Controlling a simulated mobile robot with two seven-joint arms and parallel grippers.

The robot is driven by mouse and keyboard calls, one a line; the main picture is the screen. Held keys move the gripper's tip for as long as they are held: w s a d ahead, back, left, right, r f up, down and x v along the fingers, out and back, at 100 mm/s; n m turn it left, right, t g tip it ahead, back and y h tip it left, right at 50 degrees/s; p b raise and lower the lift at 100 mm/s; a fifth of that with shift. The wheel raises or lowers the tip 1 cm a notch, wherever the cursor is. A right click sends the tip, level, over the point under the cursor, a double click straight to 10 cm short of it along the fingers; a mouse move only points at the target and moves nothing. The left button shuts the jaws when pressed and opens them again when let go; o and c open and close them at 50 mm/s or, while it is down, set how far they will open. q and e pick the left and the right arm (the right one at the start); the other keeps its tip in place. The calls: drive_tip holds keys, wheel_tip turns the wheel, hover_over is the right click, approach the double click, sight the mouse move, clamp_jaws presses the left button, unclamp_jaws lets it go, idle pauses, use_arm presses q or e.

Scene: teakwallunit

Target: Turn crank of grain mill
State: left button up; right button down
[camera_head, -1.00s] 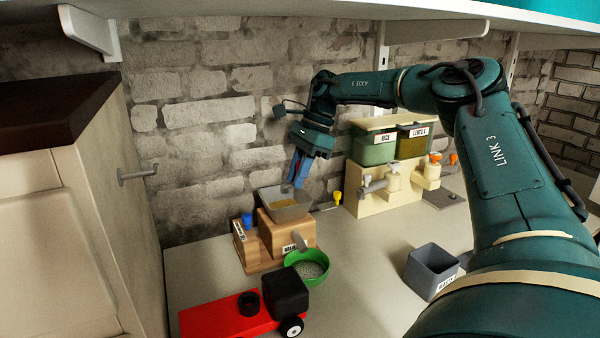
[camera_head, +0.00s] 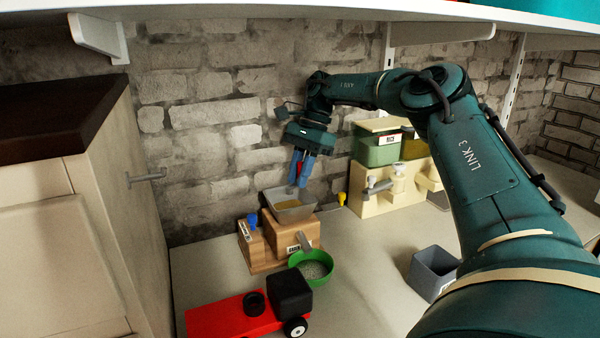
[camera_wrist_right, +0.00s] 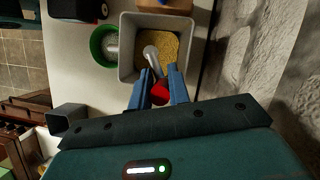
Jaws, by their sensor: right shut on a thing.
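The grain mill is a wooden box (camera_head: 290,236) with a grey hopper (camera_head: 290,214) on top, holding yellow grain. The hopper also shows in the right wrist view (camera_wrist_right: 128,72), with the grain (camera_wrist_right: 158,45) and a grey crank arm (camera_wrist_right: 151,56) reaching over it. A red knob (camera_wrist_right: 160,94) is at the crank's end. My right gripper (camera_head: 300,184) is above the hopper, its blue fingers shut on the red knob. The head view shows only a bit of red between the fingers. My left gripper is in neither current view.
A green bowl (camera_head: 324,268) stands at the mill's front, under its spout. A red toy truck (camera_head: 232,316) is nearer. A cream dispenser (camera_head: 392,195) with a green bin (camera_head: 377,150) stands to the right. A grey bin (camera_head: 432,268) is at front right. The brick wall (camera_head: 210,150) is close behind.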

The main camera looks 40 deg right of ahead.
drive_tip(key=c, duration=1.5)
unclamp_jaws()
drive_tip(key=shift+w+r, duration=0.1)
drive_tip(key=shift+w, duration=0.15)
drive_tip(key=shift+o, duration=0.9)
drive_tip(key=shift+s, duration=0.1)
drive_tip(key=v, duration=0.7)
drive_tip(key=shift+r+p, duration=0.2)
drive_tip(key=shift+p, duration=0.2)
drive_tip(key=shift+d, duration=0.1)
